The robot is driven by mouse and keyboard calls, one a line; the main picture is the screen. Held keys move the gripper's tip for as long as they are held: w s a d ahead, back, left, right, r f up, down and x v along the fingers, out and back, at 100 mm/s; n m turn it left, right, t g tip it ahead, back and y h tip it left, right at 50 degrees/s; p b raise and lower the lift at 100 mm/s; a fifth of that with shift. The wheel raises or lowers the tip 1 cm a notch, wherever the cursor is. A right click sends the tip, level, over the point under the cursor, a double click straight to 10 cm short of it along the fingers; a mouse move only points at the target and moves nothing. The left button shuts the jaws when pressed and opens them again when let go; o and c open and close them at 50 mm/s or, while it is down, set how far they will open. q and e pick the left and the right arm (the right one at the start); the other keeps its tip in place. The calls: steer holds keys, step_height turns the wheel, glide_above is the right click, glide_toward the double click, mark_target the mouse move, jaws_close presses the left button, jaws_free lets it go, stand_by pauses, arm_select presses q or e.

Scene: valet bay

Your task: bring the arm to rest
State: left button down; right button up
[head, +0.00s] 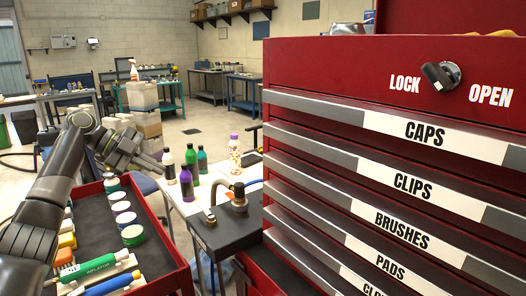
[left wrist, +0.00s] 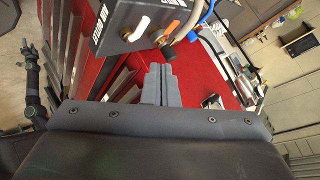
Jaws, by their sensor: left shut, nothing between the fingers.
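My left gripper (head: 152,163) reaches in from the left in the head view, above the open red drawer tray. Its fingers are together and hold nothing. In the left wrist view its closed fingertips (left wrist: 158,82) show in the middle, over red metal. They look apart from anything around them. My right gripper is not seen in the head view.
A red tool cabinet (head: 385,48) with labelled drawers and a lock knob (head: 438,74) fills the right. An open red tray (head: 176,283) holds jars and tools below my left arm. Bottles stand on a white table (head: 215,178). Open floor (head: 190,125) lies beyond.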

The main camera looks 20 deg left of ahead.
arm_select(q)
steer(key=s+d+f+n+g+y, duration=0.1)
steer(key=s+d+f+n+y, duration=0.15)
steer(key=f, duration=0.75)
steer(key=s+d+f+n+g+y, duration=0.1)
steer(key=s+d+f, duration=0.15)
steer(key=f, duration=0.65)
steer(key=s+d+f+n+g+y, duration=0.1)
steer(key=s+d+f+n, duration=0.15)
steer(key=f, duration=0.75)
steer(key=s+d+f+n+y, duration=0.3)
steer(key=s+d+f+n, duration=0.2)
steer(key=s+f, duration=0.7)
steer(key=s+d+r+n+t+y, duration=0.15)
steer(key=s+n, duration=0.35)
steer(key=s, duration=0.5)
steer(key=s+r+n+y, duration=0.2)
steer(key=s+n, duration=0.3)
steer(key=s, duration=0.5)
step_height(320, 180, down, 23)
steer(key=a+g, duration=0.1)
steer(key=s+d+f+g, duration=0.1)
steer(key=s+f, duration=1.3)
steer(key=f, duration=0.3)
steer(key=shift+s+f+n, duration=0.3)
steer(key=shift+s, duration=0.05)
